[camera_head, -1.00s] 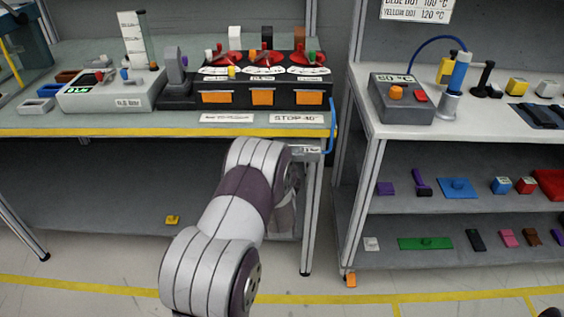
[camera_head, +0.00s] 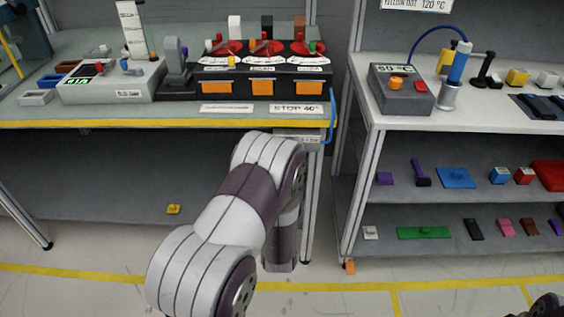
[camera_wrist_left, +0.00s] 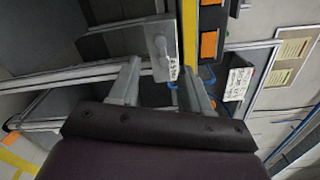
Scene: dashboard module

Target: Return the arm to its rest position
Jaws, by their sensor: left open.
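My left arm (camera_head: 240,205) rises from the bottom of the head view and bends at its upper joint. A lower link of it hangs down behind, in front of the workbench's right end. The left gripper is hidden in the head view. In the left wrist view its two grey fingers (camera_wrist_left: 162,68) stand wide apart, with nothing held between them. A grey plate with a light knob (camera_wrist_left: 160,52) shows beyond the fingers, apart from them as far as I can tell. My right gripper cannot be made out.
The workbench (camera_head: 60,124) with a yellow front edge stands behind the arm. It carries a black unit with orange flaps (camera_head: 250,80). A shelf unit (camera_head: 400,131) stands to the right. A small yellow piece (camera_head: 173,209) lies beneath the bench. The floor in front looks clear.

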